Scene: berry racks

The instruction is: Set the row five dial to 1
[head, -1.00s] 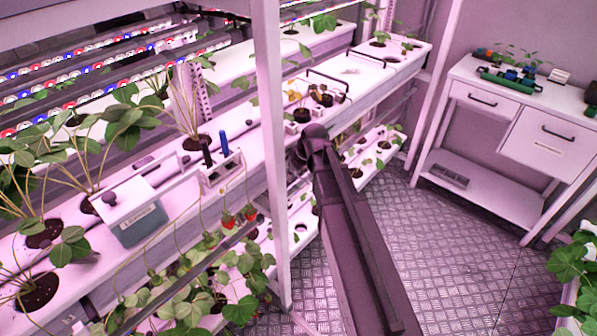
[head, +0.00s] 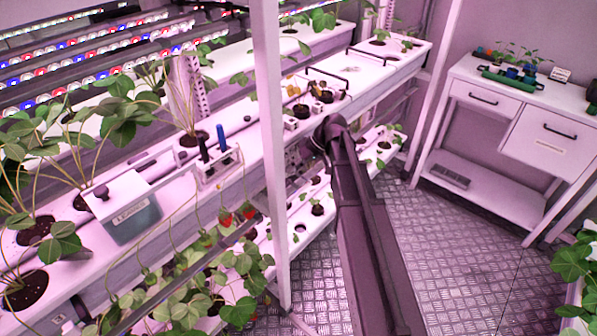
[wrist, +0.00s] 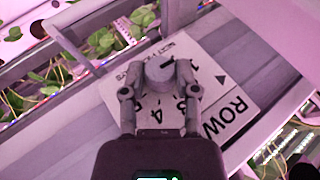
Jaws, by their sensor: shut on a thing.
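The dial (wrist: 158,72) is a round grey knob on a white label plate (wrist: 215,88) in the wrist view. The plate carries the word ROW, printed numbers and a small black triangle; the row number is cut off. A dark mark shows at the knob's upper right, but I cannot tell which number it points to. My gripper (wrist: 158,82) has its two fingers on either side of the knob, shut on it. In the head view my arm reaches toward the rack, and the gripper and dial are hidden there.
A white rack post (head: 272,150) stands left of my arm. Planted channels (head: 370,75) fill the rack, with a lidded container (head: 130,212) at the left. A white cabinet (head: 490,98) stands at the right. The metal floor (head: 450,240) between is clear.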

